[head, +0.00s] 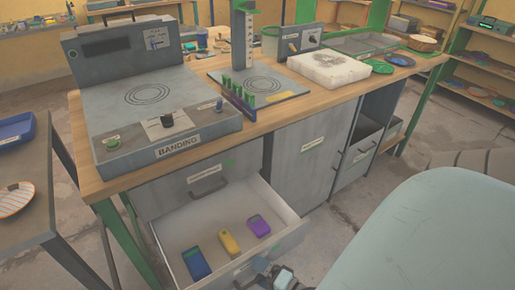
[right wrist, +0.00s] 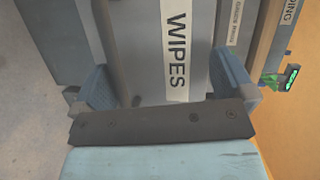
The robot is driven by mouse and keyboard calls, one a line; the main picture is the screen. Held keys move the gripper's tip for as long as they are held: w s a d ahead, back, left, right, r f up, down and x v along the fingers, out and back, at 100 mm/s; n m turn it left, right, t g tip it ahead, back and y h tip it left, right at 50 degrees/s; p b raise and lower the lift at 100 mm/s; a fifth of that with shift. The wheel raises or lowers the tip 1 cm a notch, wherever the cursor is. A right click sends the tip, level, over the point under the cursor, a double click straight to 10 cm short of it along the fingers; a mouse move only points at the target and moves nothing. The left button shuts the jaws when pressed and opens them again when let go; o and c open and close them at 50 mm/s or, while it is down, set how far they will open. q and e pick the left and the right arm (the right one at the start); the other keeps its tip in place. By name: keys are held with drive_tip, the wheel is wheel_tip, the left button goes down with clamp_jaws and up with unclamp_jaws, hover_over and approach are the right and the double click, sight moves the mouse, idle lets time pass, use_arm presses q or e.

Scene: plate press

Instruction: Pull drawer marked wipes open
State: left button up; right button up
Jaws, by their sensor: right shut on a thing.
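The wipes drawer (head: 290,241) stands pulled out below the bench, with a blue, a yellow and a purple packet lying inside. Its front carries the label WIPES (right wrist: 176,50), readable in the right wrist view. My right gripper (head: 265,276) is at the outside of the drawer front, low in the head view. In the right wrist view its two fingers (right wrist: 166,87) stand either side of the label, shut on the drawer's handle, which is mostly hidden. My left gripper is not in view.
A grey banding machine (head: 150,110) and a white block (head: 328,69) stand on the wooden bench (head: 88,185). A side table (head: 38,225) is at left.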

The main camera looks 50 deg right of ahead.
drive_tip(key=s+d, duration=0.1)
drive_tip(key=s, duration=0.7)
drive_tip(key=shift+d+n, duration=0.25)
drive_tip(key=shift+n, duration=0.05)
drive_tip(key=shift+s+r, duration=0.1)
drive_tip(key=shift+s, duration=0.05)
drive_tip(key=shift+c, duration=0.3)
drive_tip(key=shift+s+r, duration=0.3)
drive_tip(key=shift+s, duration=0.25)
drive_tip(key=shift+s+r, duration=0.3)
drive_tip(key=shift+s, duration=0.25)
drive_tip(key=c, duration=1)
drive_tip(key=shift+s+a, duration=0.1)
drive_tip(key=shift+s, duration=0.5)
drive_tip(key=shift+c, duration=0.3)
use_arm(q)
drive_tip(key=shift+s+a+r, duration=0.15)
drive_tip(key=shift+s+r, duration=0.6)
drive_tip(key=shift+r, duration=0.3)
use_arm(e)
drive_tip(key=s, duration=0.1)
drive_tip(key=s+f, duration=0.1)
drive_tip(key=s, duration=0.1)
drive_tip(key=s+f, duration=0.1)
drive_tip(key=s, duration=0.1)
drive_tip(key=shift+d, duration=0.4)
drive_tip(key=shift+w, duration=0.1)
